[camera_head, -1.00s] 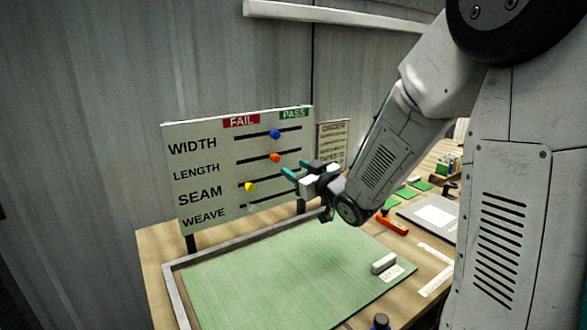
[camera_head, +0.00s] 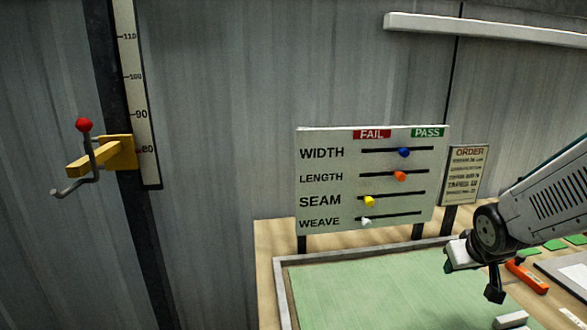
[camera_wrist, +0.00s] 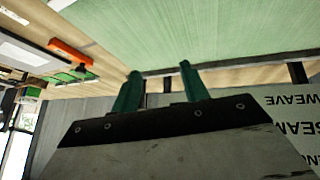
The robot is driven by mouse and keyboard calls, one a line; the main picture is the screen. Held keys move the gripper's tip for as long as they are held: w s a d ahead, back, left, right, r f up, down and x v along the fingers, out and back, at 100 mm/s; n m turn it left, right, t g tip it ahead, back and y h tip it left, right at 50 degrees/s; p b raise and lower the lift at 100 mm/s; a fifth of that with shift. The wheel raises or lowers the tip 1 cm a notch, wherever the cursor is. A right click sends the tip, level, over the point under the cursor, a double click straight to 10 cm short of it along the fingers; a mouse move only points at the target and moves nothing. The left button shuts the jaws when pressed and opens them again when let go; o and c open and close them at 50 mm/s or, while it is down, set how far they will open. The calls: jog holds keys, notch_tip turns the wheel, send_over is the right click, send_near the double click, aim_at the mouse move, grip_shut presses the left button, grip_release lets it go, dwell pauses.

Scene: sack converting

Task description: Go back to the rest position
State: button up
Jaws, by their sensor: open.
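My gripper (camera_head: 463,253) is at the right in the head view, over the back edge of the green mat (camera_head: 390,290). It is right of and below the check board (camera_head: 330,190). In the wrist view my gripper (camera_wrist: 158,85) has its two teal fingers apart, with nothing between them. The board has a blue knob (camera_head: 404,152) and an orange knob (camera_head: 400,176) near mid-slot. A yellow knob (camera_head: 369,201) and a white knob (camera_head: 367,221) sit near the left ends of their slots. The board appears upside down in the wrist view (camera_wrist: 285,115).
An order sign (camera_head: 465,175) stands right of the board. A vertical scale (camera_head: 137,95) with a yellow slide (camera_head: 118,152) and red-tipped lever is on the wall at the left.

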jog(key=s+a+r+g+y, duration=0.1)
jog(key=s+a+r, duration=0.3)
jog(key=s, duration=0.8)
jog(key=s+a+r+g+y, duration=0.1)
jog(key=s+a+r+g, duration=0.3)
jog(key=s, duration=0.8)
jog(key=shift+a+r, duration=0.75)
jog(key=shift+a, duration=0.35)
